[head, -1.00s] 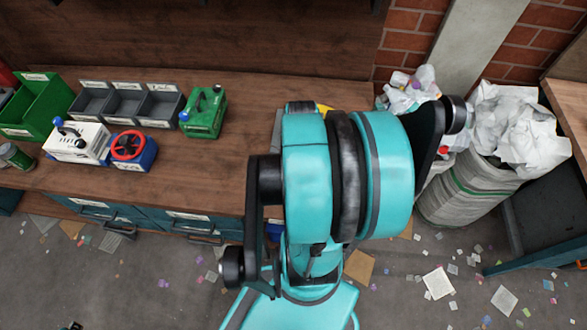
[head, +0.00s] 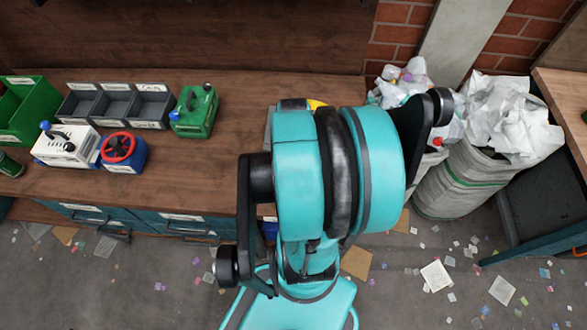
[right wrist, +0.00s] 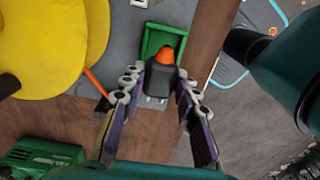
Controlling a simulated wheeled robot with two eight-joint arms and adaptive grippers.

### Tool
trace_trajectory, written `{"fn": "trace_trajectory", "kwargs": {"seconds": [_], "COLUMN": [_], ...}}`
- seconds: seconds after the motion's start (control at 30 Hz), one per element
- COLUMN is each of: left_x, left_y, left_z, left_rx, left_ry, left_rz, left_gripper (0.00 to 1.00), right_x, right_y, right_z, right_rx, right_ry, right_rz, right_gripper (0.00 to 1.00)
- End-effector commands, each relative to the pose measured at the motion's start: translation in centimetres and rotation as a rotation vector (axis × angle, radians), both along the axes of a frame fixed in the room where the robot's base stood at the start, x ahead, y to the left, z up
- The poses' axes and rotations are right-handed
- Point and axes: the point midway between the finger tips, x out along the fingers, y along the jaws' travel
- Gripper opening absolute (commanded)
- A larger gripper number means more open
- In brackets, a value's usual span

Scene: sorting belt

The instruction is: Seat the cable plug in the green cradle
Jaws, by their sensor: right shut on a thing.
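The cable plug (right wrist: 160,82) is a dark body with an orange end and metal prongs, seen in the right wrist view. My right gripper (right wrist: 159,76) is shut on it, with one finger on each side. The green cradle (right wrist: 149,36) is an open green frame just beyond the plug on a grey board. The plug's orange end overlaps the cradle's opening in this view; I cannot tell whether it is inside or above. In the head view my teal arm hides the plug, the cradle and the right gripper. My left gripper is not in view.
A large yellow object (right wrist: 45,45) lies left of the cradle. A paper-filled bin (head: 455,178) stands right.

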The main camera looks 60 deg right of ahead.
Motion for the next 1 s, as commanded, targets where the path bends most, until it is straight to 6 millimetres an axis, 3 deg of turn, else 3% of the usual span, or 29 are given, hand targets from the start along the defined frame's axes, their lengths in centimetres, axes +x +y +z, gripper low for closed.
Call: {"fn": "trace_trajectory", "kwargs": {"seconds": [1.0], "left_x": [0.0], "left_y": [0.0], "left_z": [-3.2], "left_rx": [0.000], "left_ry": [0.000], "left_rz": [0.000], "left_gripper": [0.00], "right_x": [0.0], "right_y": [0.0], "right_z": [-3.4], "right_rx": [0.000], "right_ry": [0.000], "right_rz": [0.000], "right_gripper": [0.00]}}
